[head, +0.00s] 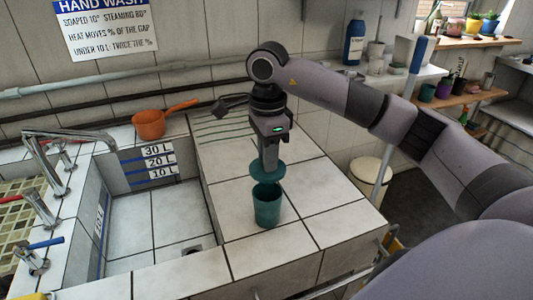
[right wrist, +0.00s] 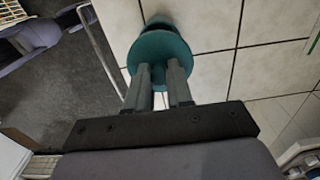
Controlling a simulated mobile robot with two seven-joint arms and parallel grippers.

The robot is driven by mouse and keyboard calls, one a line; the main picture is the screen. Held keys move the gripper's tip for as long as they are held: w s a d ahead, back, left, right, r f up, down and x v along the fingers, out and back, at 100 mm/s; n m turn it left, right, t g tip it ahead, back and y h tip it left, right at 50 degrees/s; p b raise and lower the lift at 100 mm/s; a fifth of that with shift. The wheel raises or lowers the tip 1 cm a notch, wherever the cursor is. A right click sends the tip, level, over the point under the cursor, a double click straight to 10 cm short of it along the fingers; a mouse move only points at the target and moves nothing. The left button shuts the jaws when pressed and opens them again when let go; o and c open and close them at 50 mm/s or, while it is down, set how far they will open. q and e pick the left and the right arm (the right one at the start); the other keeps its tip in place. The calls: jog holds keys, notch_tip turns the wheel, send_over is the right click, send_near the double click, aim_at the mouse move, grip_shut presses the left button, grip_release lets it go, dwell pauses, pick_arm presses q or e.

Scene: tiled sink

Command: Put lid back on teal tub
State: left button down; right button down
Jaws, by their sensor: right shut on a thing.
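The teal tub (head: 267,208) stands upright on the tiled counter, to the right of the sink basin. My right gripper (head: 269,166) points down above it and is shut on the teal lid (head: 268,173). The lid is held roughly level just over the tub, with a small gap seeming to show between them. In the right wrist view the lid (right wrist: 158,55) lies at the fingertips (right wrist: 160,75), and part of the tub (right wrist: 160,24) shows past its far edge. My left gripper is not in view.
An orange saucepan (head: 149,124) stands behind the basin, its handle pointing right. The tiled basin (head: 150,225) drops away left of the tub. Bare tiles (head: 330,190) lie right of the tub, up to the counter's edge. A metal tap (head: 60,150) stands at the left.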

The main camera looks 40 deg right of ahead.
aim_at(268, 176)
jog(key=shift+f+b, duration=1.95)
jog(key=shift+f, duration=0.95)
jog(key=shift+f, duration=0.1)
jog(key=shift+c, duration=2.3)
grip_release()
jog(key=shift+r+p, duration=2.5)
jog(key=shift+r, duration=1)
grip_shut()
